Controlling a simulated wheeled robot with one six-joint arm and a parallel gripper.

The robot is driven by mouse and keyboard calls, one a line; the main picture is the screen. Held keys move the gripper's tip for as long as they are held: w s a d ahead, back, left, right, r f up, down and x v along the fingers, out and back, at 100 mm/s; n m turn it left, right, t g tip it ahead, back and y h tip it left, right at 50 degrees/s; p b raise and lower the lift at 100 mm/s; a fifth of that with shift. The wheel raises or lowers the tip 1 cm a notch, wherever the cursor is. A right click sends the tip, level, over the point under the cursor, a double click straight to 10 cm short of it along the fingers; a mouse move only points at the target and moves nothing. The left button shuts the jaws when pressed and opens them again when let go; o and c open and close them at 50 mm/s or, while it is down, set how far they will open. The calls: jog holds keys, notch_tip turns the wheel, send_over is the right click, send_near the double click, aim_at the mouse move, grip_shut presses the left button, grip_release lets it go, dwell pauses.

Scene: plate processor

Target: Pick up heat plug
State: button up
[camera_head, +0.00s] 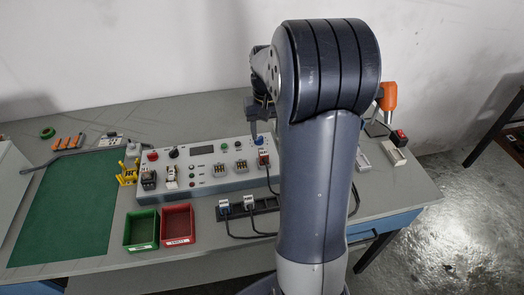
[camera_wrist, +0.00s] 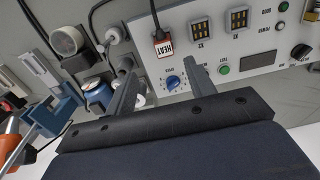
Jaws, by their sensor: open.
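The heat plug (camera_wrist: 163,48) has a red and white tag reading HEAT and a dark cable. It sits at the edge of the grey control panel (camera_wrist: 274,57) in the wrist view; it also shows in the head view (camera_head: 264,158) at the panel's right part. My gripper (camera_wrist: 158,66) is open and empty, with its two fingers apart. In the wrist view the plug appears beyond the gap between the fingertips, with a blue knob (camera_wrist: 172,82) nearer. In the head view my gripper (camera_head: 257,108) is above the panel's right end, partly hidden by my arm.
A black power strip (camera_head: 236,212) with two white-tagged plugs lies in front of the panel. Green (camera_head: 141,231) and red (camera_head: 178,225) bins stand at the front edge. A green mat (camera_head: 68,210) lies left. An orange tool (camera_head: 388,97) stands at the right.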

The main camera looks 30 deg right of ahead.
send_over(264, 153)
jog(key=f, duration=0.4)
jog(key=shift+s+d, duration=0.1)
jog(key=shift+d, duration=0.15)
jog(key=shift+w+a+f+p, duration=0.15)
jog(key=shift+f+p, duration=0.2)
jog(key=shift+f, duration=1.25)
jog(key=shift+w+a+f+p, duration=0.1)
jog(key=shift+f+p, duration=0.2)
jog(key=shift+f, duration=1.25)
